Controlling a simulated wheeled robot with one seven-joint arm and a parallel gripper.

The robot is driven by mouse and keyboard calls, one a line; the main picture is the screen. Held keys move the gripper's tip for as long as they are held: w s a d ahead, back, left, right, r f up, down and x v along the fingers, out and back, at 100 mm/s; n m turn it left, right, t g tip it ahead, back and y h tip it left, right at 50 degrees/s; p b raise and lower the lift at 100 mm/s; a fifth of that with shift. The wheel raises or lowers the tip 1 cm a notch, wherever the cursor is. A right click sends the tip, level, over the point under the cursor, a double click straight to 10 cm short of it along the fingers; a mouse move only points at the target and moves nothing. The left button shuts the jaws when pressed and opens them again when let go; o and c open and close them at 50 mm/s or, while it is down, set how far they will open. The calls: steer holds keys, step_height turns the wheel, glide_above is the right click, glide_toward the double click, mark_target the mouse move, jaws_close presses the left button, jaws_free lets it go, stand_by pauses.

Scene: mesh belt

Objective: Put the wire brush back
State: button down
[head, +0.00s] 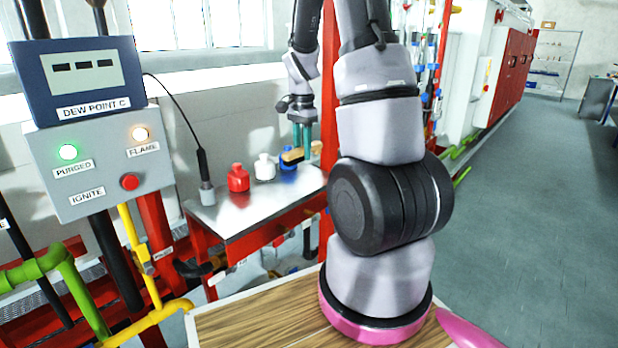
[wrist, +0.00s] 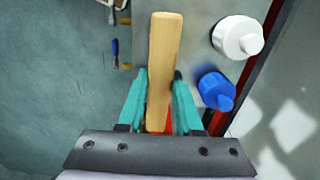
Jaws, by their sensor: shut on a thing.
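My gripper (head: 302,138) is over the far end of the metal shelf (head: 245,212), with its teal fingers pointing down. It is shut on the wire brush (head: 292,156), whose pale wooden handle shows between the fingers. In the wrist view, my gripper (wrist: 160,80) holds the wire brush (wrist: 165,45), with the handle pointing up the picture. The brush's bristles cannot be made out. A little red shows behind the handle between the fingers. I cannot tell whether the brush touches the shelf.
Red (head: 238,179), white (head: 264,168) and blue (head: 287,163) bottles stand on the shelf. The white (wrist: 237,38) and blue (wrist: 215,88) ones are right of the brush in the wrist view. A cabled probe (head: 207,193) stands near the shelf's left end. Small tools (wrist: 115,47) show beyond the shelf edge.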

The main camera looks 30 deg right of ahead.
mark_target(302, 147)
step_height(302, 147, down, 8)
steer(key=shift+r, duration=0.1)
stand_by(0.4)
steer(key=c, duration=0.6)
jaws_free()
steer(key=shift+f, duration=0.2)
step_height(302, 147, up, 12)
steer(key=shift+r, duration=0.15)
steer(key=s+a+r+n+t, duration=0.2)
steer(key=s+a+r+n, duration=0.1)
steer(key=s+r, duration=0.3)
steer(key=s+a+r+n+t+y, duration=0.1)
steer(key=s+a+r+n+t, duration=0.1)
steer(key=s+a+r, duration=0.3)
steer(key=s+a+r+n+t+y, duration=0.1)
steer(key=s+a+r+n+t, duration=0.2)
steer(key=s+a+r+n, duration=0.2)
steer(key=shift+s+r, duration=1.6)
steer(key=shift+s, duration=0.15)
